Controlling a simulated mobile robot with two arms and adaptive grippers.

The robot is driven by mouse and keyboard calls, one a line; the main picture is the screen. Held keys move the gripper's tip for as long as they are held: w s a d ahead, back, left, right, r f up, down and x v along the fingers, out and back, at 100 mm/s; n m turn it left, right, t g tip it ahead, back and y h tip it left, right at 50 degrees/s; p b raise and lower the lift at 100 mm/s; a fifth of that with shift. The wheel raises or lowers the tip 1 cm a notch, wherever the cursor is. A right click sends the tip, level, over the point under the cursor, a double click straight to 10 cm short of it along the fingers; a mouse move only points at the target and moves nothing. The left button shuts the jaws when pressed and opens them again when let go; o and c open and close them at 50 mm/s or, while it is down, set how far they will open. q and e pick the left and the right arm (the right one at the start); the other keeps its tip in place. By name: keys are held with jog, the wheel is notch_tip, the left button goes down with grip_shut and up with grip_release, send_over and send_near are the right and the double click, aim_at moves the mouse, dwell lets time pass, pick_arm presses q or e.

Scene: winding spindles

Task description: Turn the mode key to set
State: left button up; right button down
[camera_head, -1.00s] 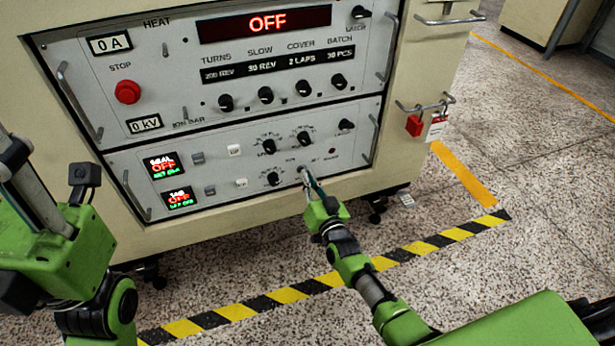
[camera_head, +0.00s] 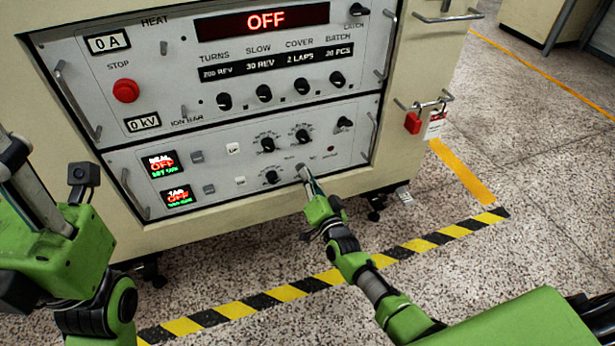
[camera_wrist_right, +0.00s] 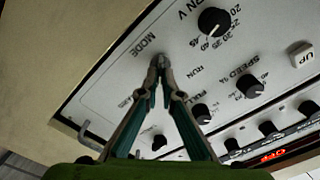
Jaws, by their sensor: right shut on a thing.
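The mode key (camera_head: 300,167) is a small metal key at the lower right of the cabinet's lower panel. My right gripper (camera_head: 306,177) is at it, with its fingertips shut on the key. In the right wrist view the gripper (camera_wrist_right: 160,65) has its two fingers meeting at the tips beside the MODE label (camera_wrist_right: 146,46). The fingers hide most of the key, so its exact angle cannot be read. The RUN label (camera_wrist_right: 193,72) shows to the right of the tips; I cannot make out a set mark. My left arm is at the left edge, its gripper out of frame.
Black knobs (camera_head: 268,145) sit close by on the lower panel (camera_head: 225,165). Handles (camera_head: 136,195) stick out at the panel's sides. The upper display (camera_head: 265,20) reads OFF. A red padlock (camera_head: 413,123) hangs at the right. Striped tape (camera_head: 330,278) marks the floor.

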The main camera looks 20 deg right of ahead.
jog(key=c, duration=2.2)
grip_release()
jog(key=shift+c, duration=0.2)
jog(key=s, duration=1.2)
jog(key=shift+d, duration=0.2)
